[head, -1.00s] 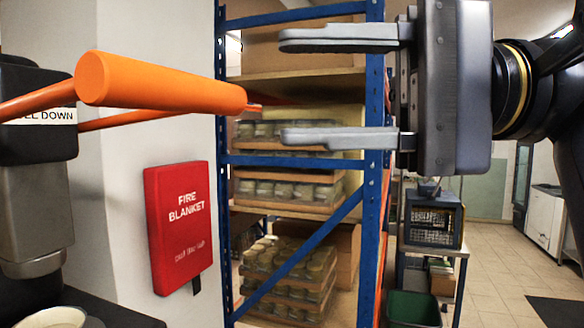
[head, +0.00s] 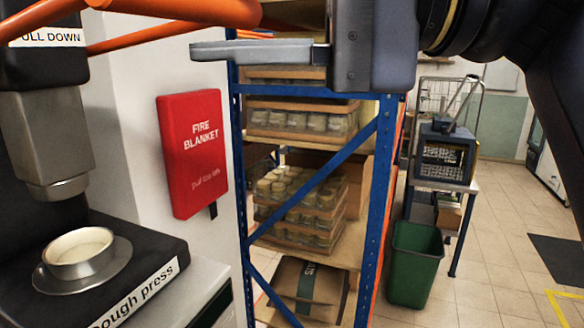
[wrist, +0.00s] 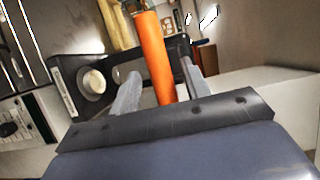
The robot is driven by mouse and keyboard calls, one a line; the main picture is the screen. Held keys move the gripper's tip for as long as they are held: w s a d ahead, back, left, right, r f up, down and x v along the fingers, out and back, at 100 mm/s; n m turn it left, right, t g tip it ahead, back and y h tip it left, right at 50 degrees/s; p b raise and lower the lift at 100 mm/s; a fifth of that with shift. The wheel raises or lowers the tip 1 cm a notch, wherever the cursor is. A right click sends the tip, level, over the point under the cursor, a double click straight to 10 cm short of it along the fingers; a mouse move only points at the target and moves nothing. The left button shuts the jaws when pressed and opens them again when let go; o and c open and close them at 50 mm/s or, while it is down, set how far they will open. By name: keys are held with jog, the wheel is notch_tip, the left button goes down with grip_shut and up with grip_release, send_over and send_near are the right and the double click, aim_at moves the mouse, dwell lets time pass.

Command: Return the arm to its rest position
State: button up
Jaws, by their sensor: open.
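My gripper (wrist: 160,72) is open. In the head view its upper finger is cut off by the top edge, and its lower finger (head: 255,50) points left, just below the end of an orange press handle (head: 190,8). In the wrist view the orange handle (wrist: 153,55) appears between the two spread fingers, with gaps on both sides. I cannot tell how deep it sits there. My dark arm reaches in from the right of the head view, so it is extended forward.
The dough press base (head: 140,275) with a round white-topped cup (head: 78,250) is at lower left. A red fire blanket case (head: 192,150) hangs on the wall. A blue-framed jar rack (head: 380,190) stands behind my gripper. A green bin (head: 414,265) and open tiled floor (head: 490,255) are right.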

aim_at(164, 1)
jog(key=shift+a, duration=1.45)
jog(key=shift+d, duration=0.15)
jog(key=shift+d+b, duration=0.55)
jog(key=shift+d, duration=4)
jog(key=shift+s+a+p, duration=0.1)
jog(key=shift+a+p, duration=0.9)
jog(key=shift+a, duration=4.4)
jog(key=shift+d+f+b, duration=0.1)
jog(key=shift+f+b, duration=0.3)
jog(key=shift+f, duration=0.1)
jog(key=shift+w, duration=0.2)
